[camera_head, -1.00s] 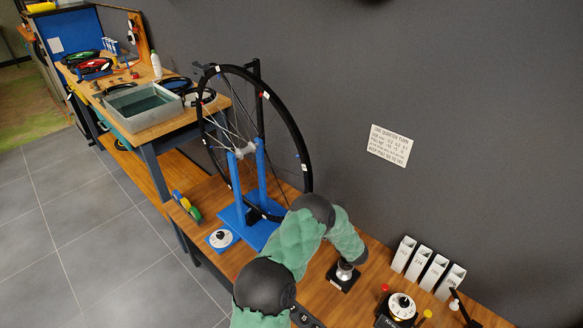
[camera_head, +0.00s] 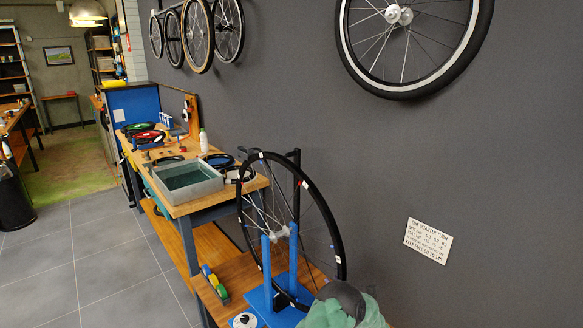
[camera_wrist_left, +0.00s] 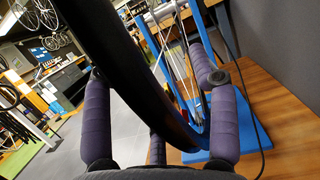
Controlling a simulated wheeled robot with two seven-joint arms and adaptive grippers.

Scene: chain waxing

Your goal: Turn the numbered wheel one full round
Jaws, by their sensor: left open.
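The numbered wheel (camera_head: 322,205) is a black-rimmed spoked wheel with small pale tags on its rim. It stands upright in a blue stand (camera_head: 267,262) on the wooden bench. Its dark rim (camera_wrist_left: 125,70) also crosses the left wrist view. My left gripper (camera_wrist_left: 158,80) has its purple-wrapped fingers apart. The rim passes between the fingers in that picture; I cannot tell whether they touch it. In the head view only part of my green-sleeved arm shows at the bottom, and the fingers are not clear. My right gripper is not in view.
A white sign (camera_head: 428,241) hangs on the grey wall to the right. A grey water tub (camera_head: 187,197) sits on the farther bench. A white dial (camera_head: 244,321) lies near the stand's base. Another wheel (camera_head: 345,40) hangs above.

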